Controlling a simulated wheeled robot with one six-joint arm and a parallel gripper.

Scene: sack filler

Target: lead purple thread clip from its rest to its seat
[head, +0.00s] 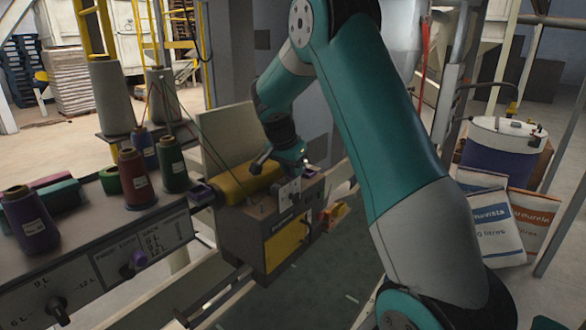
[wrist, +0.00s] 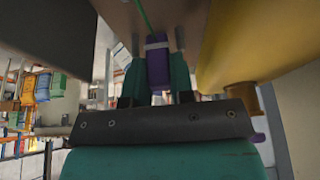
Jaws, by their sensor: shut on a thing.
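The purple thread clip (wrist: 157,68), with a pale band near its top, is held between the two teal fingers of my gripper (wrist: 155,75) in the wrist view. A green thread runs up from it. In the head view my gripper (head: 300,162) is at the top of the sewing head (head: 282,225), a grey-brown box with a yellow panel. The clip is not clear there, hidden by the gripper and arm. I cannot make out its seat, or whether the clip touches the machine.
A yellow cylinder (head: 245,183) lies beside the gripper, with a purple-ended part (head: 203,194) at its left. Thread cones, including a green one (head: 171,165) and a red one (head: 136,180), stand on the left shelf.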

